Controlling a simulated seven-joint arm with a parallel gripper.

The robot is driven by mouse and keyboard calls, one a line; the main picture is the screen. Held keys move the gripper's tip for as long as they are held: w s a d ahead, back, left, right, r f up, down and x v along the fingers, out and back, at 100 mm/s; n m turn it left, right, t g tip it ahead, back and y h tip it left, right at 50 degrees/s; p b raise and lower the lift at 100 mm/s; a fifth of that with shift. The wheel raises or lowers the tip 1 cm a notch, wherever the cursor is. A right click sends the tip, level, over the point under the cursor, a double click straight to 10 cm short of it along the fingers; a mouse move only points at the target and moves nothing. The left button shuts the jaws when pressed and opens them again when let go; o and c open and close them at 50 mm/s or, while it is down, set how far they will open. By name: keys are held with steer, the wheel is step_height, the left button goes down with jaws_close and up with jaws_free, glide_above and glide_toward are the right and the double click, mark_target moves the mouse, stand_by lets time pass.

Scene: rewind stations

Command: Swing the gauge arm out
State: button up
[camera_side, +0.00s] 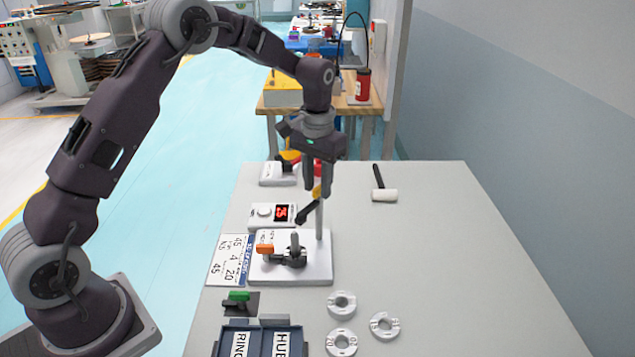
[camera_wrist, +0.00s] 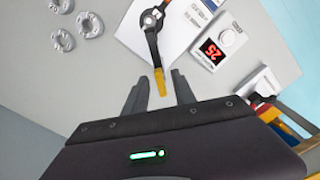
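The gauge arm (camera_side: 308,212) is a black bar with a yellow tip, at the upright post (camera_side: 319,221) of a white-based station (camera_side: 322,270). In the wrist view the gauge arm (camera_wrist: 153,47) runs down from a round pivot toward me. Its yellow tip (camera_wrist: 160,82) lies between my fingers, with a visible gap on each side. My gripper (camera_side: 317,193) points down at the tip, above the station's back part; it also shows in the wrist view (camera_wrist: 160,76). Its fingers are apart and hold nothing. Whether a finger touches the tip I cannot tell.
An orange-handled clamp (camera_side: 264,249) sits on the station. A display box (camera_side: 262,213) stands behind; its display (camera_wrist: 211,49) shows red digits. Several grey rings (camera_side: 341,304) and a blue tray (camera_side: 285,347) lie in front. A white-headed mallet (camera_side: 384,195) lies at back right. The table's right side is clear.

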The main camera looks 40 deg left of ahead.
jaws_close()
stand_by(1.4)
